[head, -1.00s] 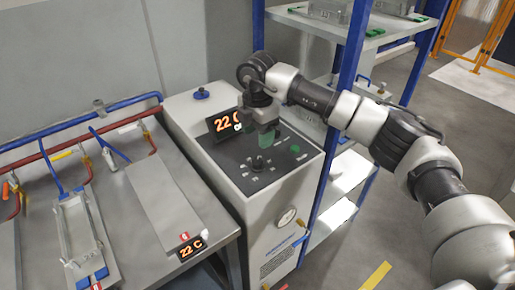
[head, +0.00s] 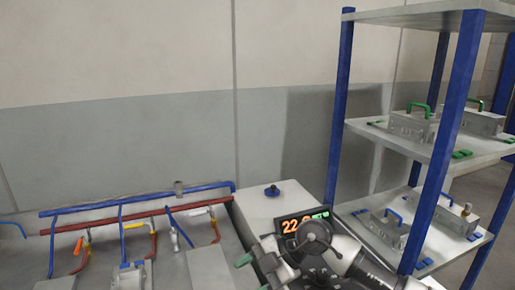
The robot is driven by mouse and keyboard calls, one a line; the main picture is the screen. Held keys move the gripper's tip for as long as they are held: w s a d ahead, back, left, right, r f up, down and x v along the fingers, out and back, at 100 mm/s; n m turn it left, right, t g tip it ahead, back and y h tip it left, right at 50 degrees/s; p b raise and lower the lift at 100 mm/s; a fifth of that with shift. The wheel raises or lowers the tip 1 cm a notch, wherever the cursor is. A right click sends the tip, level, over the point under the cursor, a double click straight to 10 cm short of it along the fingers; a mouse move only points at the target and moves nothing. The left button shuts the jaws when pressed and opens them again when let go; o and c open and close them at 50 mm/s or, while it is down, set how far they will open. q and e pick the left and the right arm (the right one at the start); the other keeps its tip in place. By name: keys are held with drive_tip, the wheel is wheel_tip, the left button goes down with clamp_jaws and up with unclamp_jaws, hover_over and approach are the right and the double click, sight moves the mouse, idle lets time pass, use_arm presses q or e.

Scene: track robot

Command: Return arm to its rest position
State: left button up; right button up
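My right arm comes in from the lower right, in front of the white machine cabinet (head: 285,200). My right gripper (head: 253,273) is at the bottom middle, with its two green-tipped fingers apart and nothing seen between them. The arm's round wrist joint partly covers the cabinet's display (head: 292,225), which shows orange digits and green letters. Much of the cabinet's control panel is hidden behind the arm. My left gripper is not in view.
A blue-posted shelf rack (head: 344,110) with metal cases stands close at the right. A bench with a blue pipe (head: 130,198), a red pipe (head: 130,220) and valves runs along the left. A plain wall (head: 120,130) is behind. A blue knob (head: 272,190) tops the cabinet.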

drive_tip(key=s+a+r+m+t+y, duration=0.3)
drive_tip(key=r+m+t+y, duration=0.3)
drive_tip(key=r+t+y, duration=0.3)
drive_tip(key=d+f+m+t+h, duration=0.7)
drive_tip(key=d+m+t+h, duration=0.4)
drive_tip(key=d+m+h, duration=0.4)
drive_tip(key=s+d+f+m+g+h, duration=0.55)
drive_tip(key=s+f+g, duration=0.2)
drive_tip(key=f, duration=0.35)
drive_tip(key=s+d+f+n+g+y, duration=0.15)
drive_tip(key=s+f+g, duration=0.25)
drive_tip(key=s, duration=0.5)
drive_tip(key=s+d+f+g, duration=0.2)
drive_tip(key=s+f+g, duration=0.2)
drive_tip(key=s, duration=0.4)
wheel_tip(320, 180, down, 26)
drive_tip(key=s+g, duration=0.1)
drive_tip(key=g, duration=0.1)
drive_tip(key=s+d+f, duration=0.3)
drive_tip(key=s+f, duration=1.3)
drive_tip(key=shift+s+g, duration=0.15)
drive_tip(key=shift+g, duration=0.2)
